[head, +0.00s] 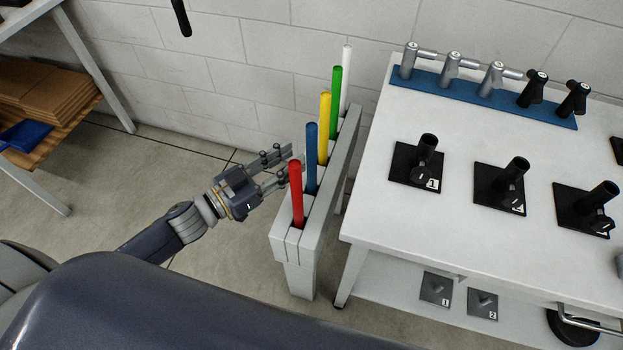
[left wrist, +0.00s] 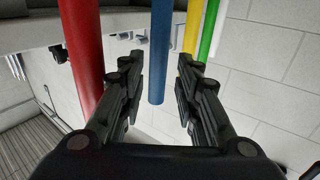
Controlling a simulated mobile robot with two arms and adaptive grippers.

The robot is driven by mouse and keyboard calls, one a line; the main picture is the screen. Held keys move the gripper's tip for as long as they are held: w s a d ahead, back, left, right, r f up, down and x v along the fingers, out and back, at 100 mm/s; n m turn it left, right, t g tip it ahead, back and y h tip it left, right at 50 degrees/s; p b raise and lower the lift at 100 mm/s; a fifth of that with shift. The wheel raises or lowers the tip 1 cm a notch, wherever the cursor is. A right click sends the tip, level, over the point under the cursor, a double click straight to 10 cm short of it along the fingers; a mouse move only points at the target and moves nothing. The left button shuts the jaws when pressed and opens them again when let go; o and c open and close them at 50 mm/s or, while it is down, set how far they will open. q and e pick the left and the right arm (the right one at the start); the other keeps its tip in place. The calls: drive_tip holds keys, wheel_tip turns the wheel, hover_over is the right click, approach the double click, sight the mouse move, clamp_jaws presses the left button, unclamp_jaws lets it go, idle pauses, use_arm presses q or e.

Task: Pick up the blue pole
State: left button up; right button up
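The blue pole (head: 311,160) stands upright in a light grey rack (head: 335,190), between a red pole (head: 296,195) and a yellow pole (head: 324,128). My left gripper (head: 289,163) is open at the rack's left side, its fingers pointing at the poles. In the left wrist view the blue pole (left wrist: 160,60) shows between and beyond the two open fingers (left wrist: 158,85). The red pole (left wrist: 82,50) is outside the left finger and the yellow pole (left wrist: 193,28) is near the right finger. No contact with the blue pole is visible. My right gripper is not in view.
Green (head: 335,100) and white (head: 346,75) poles stand farther back in the rack. A white table (head: 460,215) with black fixtures and a blue tool strip (head: 480,95) is right of the rack. A shelf with brown boards (head: 45,100) is at left. Floor between is clear.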

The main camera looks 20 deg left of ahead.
use_arm(q)
drive_tip(key=x, duration=0.4)
drive_tip(key=shift+w+d+f, duration=0.1)
drive_tip(key=shift+f, duration=0.25)
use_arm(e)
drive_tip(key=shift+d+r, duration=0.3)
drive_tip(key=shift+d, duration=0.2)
use_arm(q)
clamp_jaws()
drive_tip(key=shift+r, duration=0.1)
